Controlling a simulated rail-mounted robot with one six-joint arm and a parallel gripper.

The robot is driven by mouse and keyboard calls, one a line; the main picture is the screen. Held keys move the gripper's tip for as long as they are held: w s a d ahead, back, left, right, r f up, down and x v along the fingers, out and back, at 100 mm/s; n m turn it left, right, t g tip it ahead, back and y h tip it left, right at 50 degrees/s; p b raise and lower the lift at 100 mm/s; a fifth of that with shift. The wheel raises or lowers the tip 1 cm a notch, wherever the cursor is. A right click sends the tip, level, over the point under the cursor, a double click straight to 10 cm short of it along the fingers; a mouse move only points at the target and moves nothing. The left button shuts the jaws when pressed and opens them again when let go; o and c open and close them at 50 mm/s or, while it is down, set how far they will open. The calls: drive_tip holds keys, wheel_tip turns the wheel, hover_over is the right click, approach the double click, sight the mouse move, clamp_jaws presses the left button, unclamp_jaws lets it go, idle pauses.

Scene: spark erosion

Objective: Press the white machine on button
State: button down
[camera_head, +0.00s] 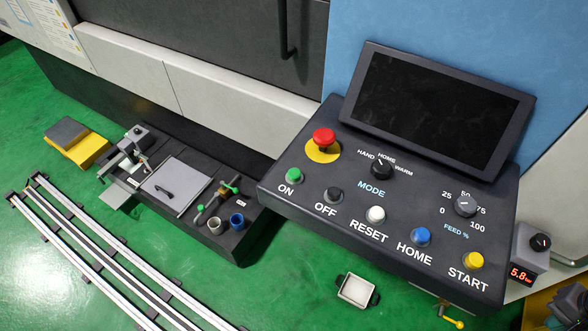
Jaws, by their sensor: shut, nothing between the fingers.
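A dark control panel (300,182) stands at the right below a black screen (430,108). The button labelled ON is green (293,174) and sits at the panel's left end. The white button (376,214) is labelled RESET. Between them is a black OFF button (333,194). A blue HOME button (421,236) and a yellow START button (473,260) follow to the right. Nothing covers the buttons.
A red emergency stop (324,138) stands up above the ON button. The panel also has a mode knob (382,168) and a feed knob (466,206). White rails (95,265) run along the green floor at the left. A low dark bench (190,190) lies beside the machine.

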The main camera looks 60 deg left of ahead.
idle(0.9)
